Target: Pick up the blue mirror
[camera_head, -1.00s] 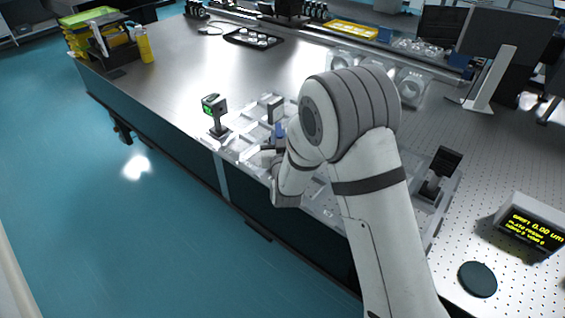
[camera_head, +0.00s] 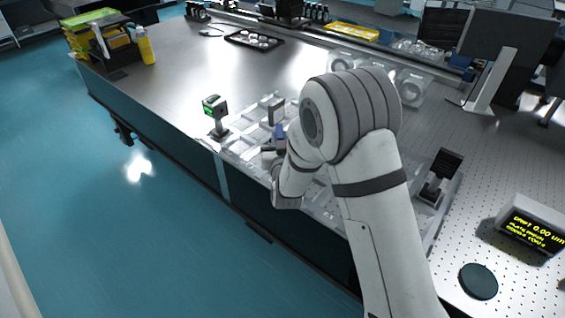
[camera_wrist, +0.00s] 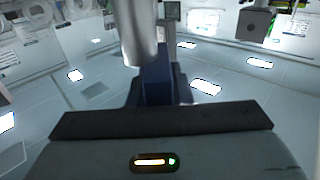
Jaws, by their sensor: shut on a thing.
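The blue mirror (camera_head: 280,132) shows as a small blue piece just left of my arm, over the clear tray-like plate on the table. In the wrist view the blue mirror (camera_wrist: 156,76) stands upright between the dark fingers of my gripper (camera_wrist: 158,95). My gripper (camera_head: 270,149) is shut on it. A grey metal cylinder hides the mirror's upper part in the wrist view. My arm hides much of the gripper in the head view, and I cannot tell whether the mirror touches the plate.
A post with a green display (camera_head: 214,112) stands left of the gripper, and a grey block mount (camera_head: 273,110) behind it. A black mount (camera_head: 441,172) stands to the right. A drift readout box (camera_head: 530,225) and a dark disc (camera_head: 478,281) are at front right.

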